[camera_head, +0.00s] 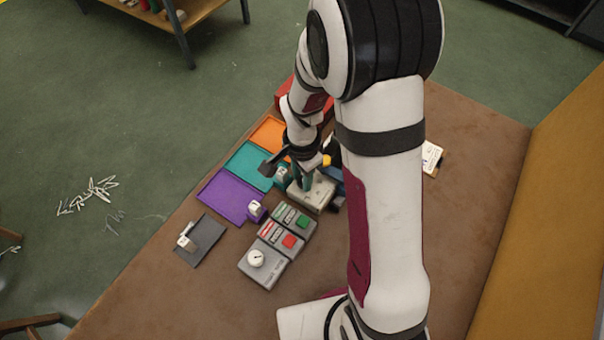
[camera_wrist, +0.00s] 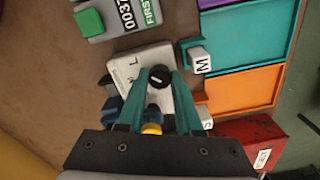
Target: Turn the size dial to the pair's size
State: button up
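The size dial is a black round knob (camera_wrist: 159,76) on a pale box (camera_wrist: 150,62) with small letters on its top; I cannot read its setting. The same box (camera_head: 318,196) shows in the head view below my gripper, with the knob largely hidden by my fingers. My gripper (camera_wrist: 160,80) points down at the box, one teal fingertip on each side of the knob. The fingertips look very near or touching it, but I cannot tell whether they are clamped. No sock pair is clearly recognisable; dark blue and yellow things (camera_wrist: 152,129) lie partly hidden beyond the box.
Purple (camera_head: 226,195), teal (camera_head: 245,160) and orange (camera_head: 268,133) trays lie to the left, with an M block (camera_wrist: 199,60) at the teal one. Grey boxes carry red (camera_head: 289,241) and green (camera_head: 303,221) buttons and a white knob (camera_head: 256,258). A red box (camera_wrist: 250,140) stands nearby.

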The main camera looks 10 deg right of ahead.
grip_shut()
jog(key=shift+n, duration=0.3)
jog(key=n, duration=0.3)
jog(key=shift+n, duration=2.5)
jog(key=o, duration=0.8)
grip_release()
